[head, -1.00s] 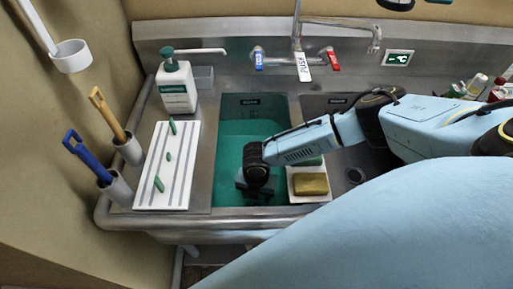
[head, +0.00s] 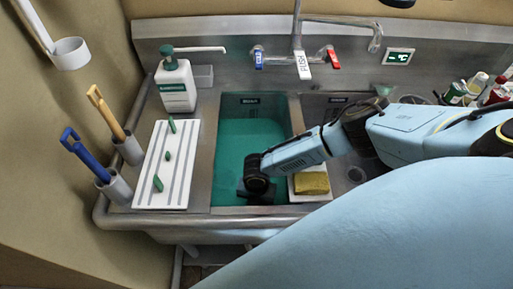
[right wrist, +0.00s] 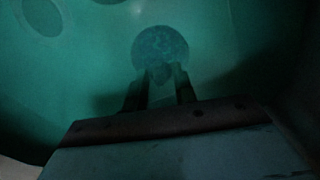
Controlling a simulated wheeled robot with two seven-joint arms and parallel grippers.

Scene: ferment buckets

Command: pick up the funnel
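My right gripper (head: 258,196) reaches down into the green liquid of the left sink basin (head: 222,150), near its front edge. In the right wrist view its two fingers (right wrist: 161,84) are dark and stand apart, with a pale wedge between them. A dark speckled round shape (right wrist: 160,50) lies just beyond the fingertips; I cannot tell if it is a drain or part of the funnel. No funnel can be made out clearly in either view; the liquid is murky and dim. My left gripper is not in view.
A yellow sponge (head: 312,183) on a white dish sits right of the basin, close to my right arm. A white ribbed board (head: 150,185), a soap bottle (head: 176,88) and holders with a blue-handled tool (head: 82,155) and a yellow-handled tool (head: 105,112) stand at left.

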